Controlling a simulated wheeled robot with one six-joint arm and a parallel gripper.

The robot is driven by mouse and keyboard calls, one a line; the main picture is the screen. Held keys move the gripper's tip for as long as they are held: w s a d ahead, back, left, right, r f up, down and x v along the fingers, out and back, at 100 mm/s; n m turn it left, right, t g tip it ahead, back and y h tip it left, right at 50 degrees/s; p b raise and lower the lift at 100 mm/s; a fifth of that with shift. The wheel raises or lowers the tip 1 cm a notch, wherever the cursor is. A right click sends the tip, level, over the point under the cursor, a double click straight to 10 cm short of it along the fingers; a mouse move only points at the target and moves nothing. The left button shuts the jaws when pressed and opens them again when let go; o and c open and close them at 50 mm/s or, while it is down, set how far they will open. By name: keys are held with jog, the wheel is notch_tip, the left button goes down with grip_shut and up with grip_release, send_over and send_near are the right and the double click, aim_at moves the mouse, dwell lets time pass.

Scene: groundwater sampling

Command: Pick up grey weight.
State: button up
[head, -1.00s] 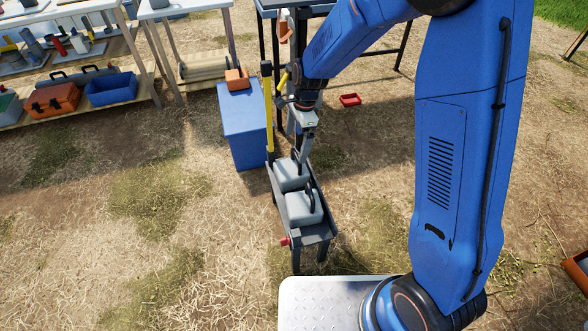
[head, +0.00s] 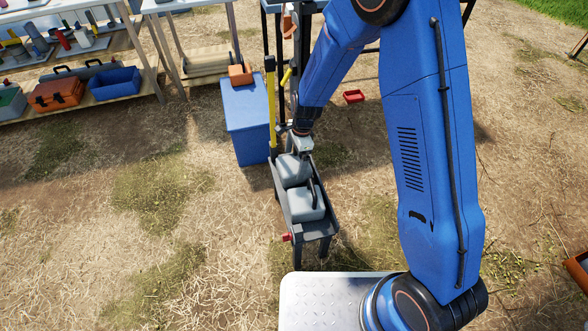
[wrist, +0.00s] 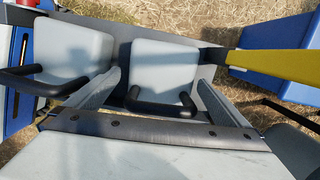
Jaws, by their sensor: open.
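Two grey block weights with black handles stand in a dark narrow trough (head: 325,229). The near weight (head: 305,207) shows fully at the front end; the far weight (head: 292,172) is partly hidden behind my gripper (head: 300,154). In the wrist view, one weight (wrist: 165,70) lies straight ahead of my gripper (wrist: 159,84). Its black handle (wrist: 160,105) lies between the two open fingers, which are apart from each other and hold nothing. Whether either finger touches the handle I cannot tell. The other weight (wrist: 72,52) is at the left.
A yellow post (head: 271,100) rises by the trough's far end, beside a blue bin (head: 247,135) with an orange item on top. Shelves with boxes stand at the back left. A red tray (head: 353,96) lies on the ground. The straw ground at left is clear.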

aim_at(294, 163)
jog(key=f, duration=0.4)
jog(key=shift+w+a+f, duration=0.1)
jog(key=shift+a+f, duration=0.05)
jog(key=shift+a, duration=0.05)
jog(key=shift+c, duration=0.3)
jog(key=c, duration=1.9)
